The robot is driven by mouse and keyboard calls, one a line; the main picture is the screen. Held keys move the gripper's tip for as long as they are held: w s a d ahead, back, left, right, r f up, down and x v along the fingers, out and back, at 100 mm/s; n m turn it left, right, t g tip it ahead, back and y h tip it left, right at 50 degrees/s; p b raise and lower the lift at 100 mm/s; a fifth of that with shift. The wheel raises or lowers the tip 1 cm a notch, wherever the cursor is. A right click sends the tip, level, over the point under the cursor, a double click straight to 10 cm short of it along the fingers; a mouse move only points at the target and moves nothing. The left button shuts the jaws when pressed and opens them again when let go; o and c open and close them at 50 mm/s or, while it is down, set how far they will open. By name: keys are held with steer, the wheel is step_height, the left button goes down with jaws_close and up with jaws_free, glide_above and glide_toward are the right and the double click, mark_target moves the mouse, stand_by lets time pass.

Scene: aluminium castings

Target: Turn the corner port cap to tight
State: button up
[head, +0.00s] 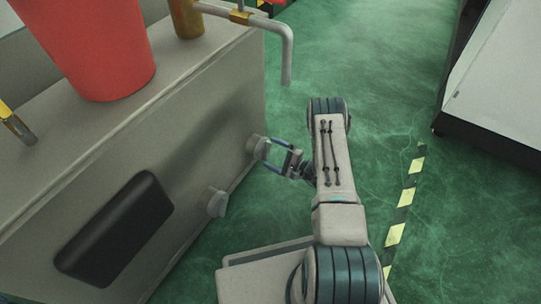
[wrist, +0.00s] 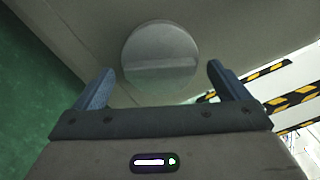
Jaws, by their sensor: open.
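The corner port cap (head: 255,146) is a round grey cap near the far lower corner of the grey casting's side face. In the wrist view the cap (wrist: 160,58) shows face-on, with a raised bar across it that lies nearly level in the picture. My gripper (head: 270,149) is open in front of the cap. In the wrist view its two blue fingers (wrist: 158,80) point toward the cap, one on each side, with gaps to its rim. I cannot tell from these views how far the fingertips are from the cap's face.
A second grey knob (head: 217,203) and a black pad (head: 115,228) are on the same face of the casting (head: 190,135). A bent grey pipe (head: 285,50) overhangs near the gripper. A red bucket-like vessel (head: 100,45) stands on top.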

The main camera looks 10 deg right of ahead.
steer(key=shift+x, duration=0.8)
steer(key=c, duration=0.7)
steer(key=shift+m, duration=0.3)
steer(key=shift+d+m, duration=0.1)
steer(key=shift+m, duration=0.9)
steer(key=m, duration=0.3)
steer(key=shift+m, duration=0.3)
steer(key=m, duration=0.6)
steer(key=shift+m, duration=0.4)
